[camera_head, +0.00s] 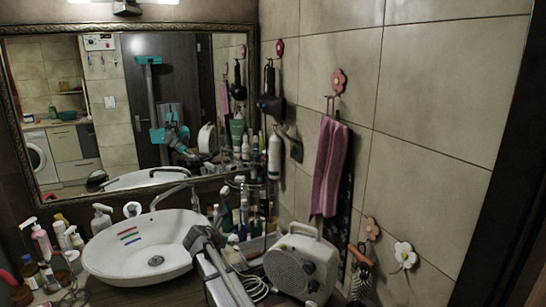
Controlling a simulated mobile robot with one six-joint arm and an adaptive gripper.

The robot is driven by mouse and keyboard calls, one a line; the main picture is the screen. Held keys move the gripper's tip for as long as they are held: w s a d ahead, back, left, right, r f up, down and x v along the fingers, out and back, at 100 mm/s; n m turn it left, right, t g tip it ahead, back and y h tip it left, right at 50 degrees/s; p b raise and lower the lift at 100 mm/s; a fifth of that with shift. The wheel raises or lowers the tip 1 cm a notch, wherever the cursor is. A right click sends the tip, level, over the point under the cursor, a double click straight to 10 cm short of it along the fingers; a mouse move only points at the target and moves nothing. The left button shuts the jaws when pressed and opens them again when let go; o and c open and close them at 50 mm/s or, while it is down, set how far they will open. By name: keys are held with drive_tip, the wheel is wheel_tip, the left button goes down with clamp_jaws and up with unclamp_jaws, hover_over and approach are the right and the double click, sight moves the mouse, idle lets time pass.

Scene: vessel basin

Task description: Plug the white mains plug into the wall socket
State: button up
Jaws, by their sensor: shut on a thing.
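My gripper (197,238) is at the front right rim of the white basin, seen small and from behind along my grey arm. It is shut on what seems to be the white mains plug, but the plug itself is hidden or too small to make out. A white cable (256,288) lies coiled between my arm and the white fan heater (301,262). The wall socket (296,149) seems to be the dark fitting on the right tiled wall, beside the mirror corner and below the hanging hair dryer. My gripper is well below it, to its left and apart from it.
Bottles and tubes (244,212) crowd the corner below the socket. The white basin (110,262) with its tap (170,192) fills the left. A pink towel (329,166) hangs right of the socket. A hair dryer (270,106) hangs above. The mirror (120,105) covers the back wall.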

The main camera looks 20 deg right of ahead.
drive_tip(key=shift+d, duration=0.1)
drive_tip(key=shift+w+d+r+m+p, duration=0.25)
drive_tip(key=shift+d+r+m+p, duration=0.05)
drive_tip(key=shift+r+p, duration=0.05)
drive_tip(key=w+d+r+m+t+h+p, duration=0.1)
drive_tip(key=w+d+r+m+p, duration=0.1)
drive_tip(key=d+r+m+p, duration=0.3)
drive_tip(key=w+d+r+m+h+p, duration=0.1)
drive_tip(key=w+d+r+m+p, duration=0.25)
drive_tip(key=d+r, duration=0.2)
drive_tip(key=m+t+h+p, duration=0.3)
drive_tip(key=m+h+p, duration=0.1)
drive_tip(key=m+p, duration=0.45)
approach(294, 150)
drive_tip(key=w+a, duration=0.2)
drive_tip(key=w, duration=0.2)
drive_tip(key=shift+s+r+m+b, duration=0.2)
drive_tip(key=shift+m+b, duration=0.2)
drive_tip(key=shift+b, duration=0.05)
drive_tip(key=shift+d, duration=0.2)
drive_tip(key=shift+w+d, duration=0.15)
drive_tip(key=shift+d, duration=2.55)
drive_tip(key=shift+d, duration=0.6)
